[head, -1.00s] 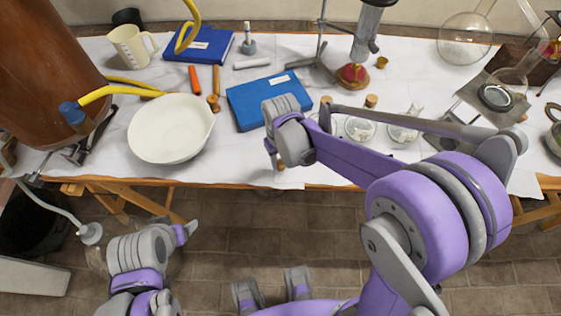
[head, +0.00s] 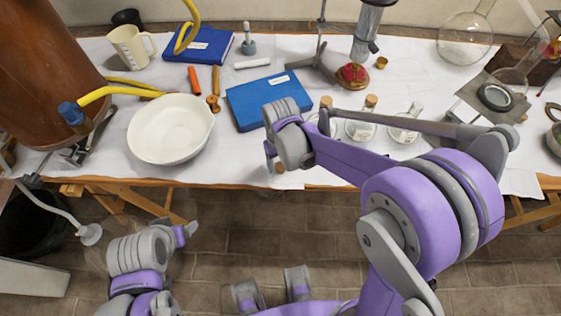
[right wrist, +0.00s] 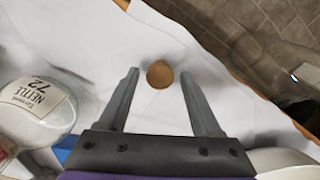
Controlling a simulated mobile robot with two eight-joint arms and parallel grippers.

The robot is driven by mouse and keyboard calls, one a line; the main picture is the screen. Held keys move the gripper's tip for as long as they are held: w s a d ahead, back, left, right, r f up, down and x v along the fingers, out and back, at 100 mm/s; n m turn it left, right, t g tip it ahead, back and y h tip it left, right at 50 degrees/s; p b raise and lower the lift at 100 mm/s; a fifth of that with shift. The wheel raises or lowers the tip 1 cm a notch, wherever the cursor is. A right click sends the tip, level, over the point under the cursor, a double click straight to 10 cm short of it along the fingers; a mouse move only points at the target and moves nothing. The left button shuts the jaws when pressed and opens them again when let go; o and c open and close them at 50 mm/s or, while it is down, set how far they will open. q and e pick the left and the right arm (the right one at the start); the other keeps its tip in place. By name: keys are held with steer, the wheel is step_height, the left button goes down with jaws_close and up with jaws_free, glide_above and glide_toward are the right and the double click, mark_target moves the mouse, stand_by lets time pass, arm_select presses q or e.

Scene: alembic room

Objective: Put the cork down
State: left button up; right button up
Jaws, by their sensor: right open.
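The cork (right wrist: 159,74) is a small round brown disc on the white cloth close to the table's front edge. It also shows in the head view (head: 280,168), just below my right gripper. My right gripper (right wrist: 159,72) is open, with one finger on each side of the cork and a gap to each. In the head view my right gripper (head: 273,155) is partly hidden by its own wrist. My left gripper (head: 186,232) is low in front of the table, away from the cork; its jaws are too unclear to read.
A labelled glass bottle (right wrist: 35,110) stands left of my right gripper in the wrist view. Corked bottles (head: 362,125) stand behind my right forearm. A white bowl (head: 171,129) and a blue book (head: 268,100) lie to the left and behind. The floor drops away past the table edge.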

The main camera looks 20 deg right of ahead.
mark_target(280, 166)
step_height(280, 166, up, 12)
steer(key=p, duration=0.1)
steer(key=s+d+f+m+t, duration=0.1)
steer(key=s+d+t, duration=0.1)
steer(key=s, duration=0.5)
steer(key=s+d+f+m+t, duration=0.1)
steer(key=s+d+t, duration=0.2)
steer(key=s, duration=0.4)
steer(key=shift+s+d+f, duration=0.2)
steer(key=shift+s+d, duration=0.2)
steer(key=shift+d, duration=0.45)
